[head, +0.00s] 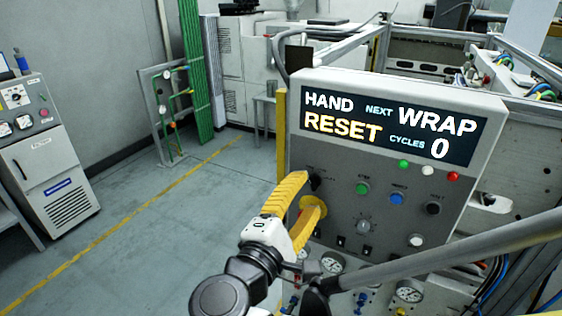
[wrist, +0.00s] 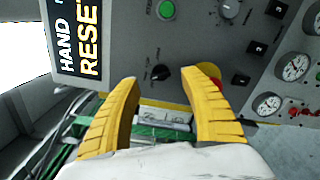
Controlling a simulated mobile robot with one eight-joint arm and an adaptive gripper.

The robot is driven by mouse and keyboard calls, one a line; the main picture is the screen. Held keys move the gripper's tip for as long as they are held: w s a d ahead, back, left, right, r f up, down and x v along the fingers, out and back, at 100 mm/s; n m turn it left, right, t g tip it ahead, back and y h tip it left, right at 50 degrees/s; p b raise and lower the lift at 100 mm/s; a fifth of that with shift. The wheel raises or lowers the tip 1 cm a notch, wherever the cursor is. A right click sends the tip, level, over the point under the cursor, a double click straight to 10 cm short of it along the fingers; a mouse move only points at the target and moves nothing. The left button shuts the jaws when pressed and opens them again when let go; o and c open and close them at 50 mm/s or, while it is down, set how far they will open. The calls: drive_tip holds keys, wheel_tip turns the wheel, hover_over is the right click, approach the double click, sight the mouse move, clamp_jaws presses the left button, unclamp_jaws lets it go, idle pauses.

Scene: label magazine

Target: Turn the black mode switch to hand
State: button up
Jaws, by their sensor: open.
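The black mode switch (head: 315,181) is a small round knob at the upper left of the grey control panel (head: 335,235). It also shows in the wrist view (wrist: 160,72), just beyond and between the fingertips. Its labels are too small to read. My gripper (head: 311,190) has two yellow fingers, open and empty, pointing at the panel. In the wrist view the fingers (wrist: 168,77) stand on either side of the knob, apart from it as far as I can tell. The panel display (head: 390,122) reads HAND, RESET, NEXT WRAP and CYCLES 0.
A yellow plate with something red is partly hidden behind the right finger in the wrist view. Nearby are a green button (head: 362,188), a blue button (head: 396,198), a grey selector (head: 362,226) and gauges (head: 410,290). Open floor (head: 180,230) lies to the left.

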drive_tip(key=v, duration=0.7)
drive_tip(key=shift+s, duration=0.15)
drive_tip(key=w+d+f+m+g+y+b, duration=0.2)
drive_tip(key=d+f+m+g, duration=0.3)
drive_tip(key=d+f, duration=0.55)
drive_tip(key=s+d+f+m+g+y+b, duration=0.2)
drive_tip(key=m+y, duration=0.5)
drive_tip(key=m, duration=0.4)
drive_tip(key=s+d+f+g, duration=0.1)
drive_tip(key=s+d+f, duration=0.1)
drive_tip(key=d+f, duration=0.1)
drive_tip(key=shift+s+d, duration=0.25)
drive_tip(key=shift+s, duration=0.05)
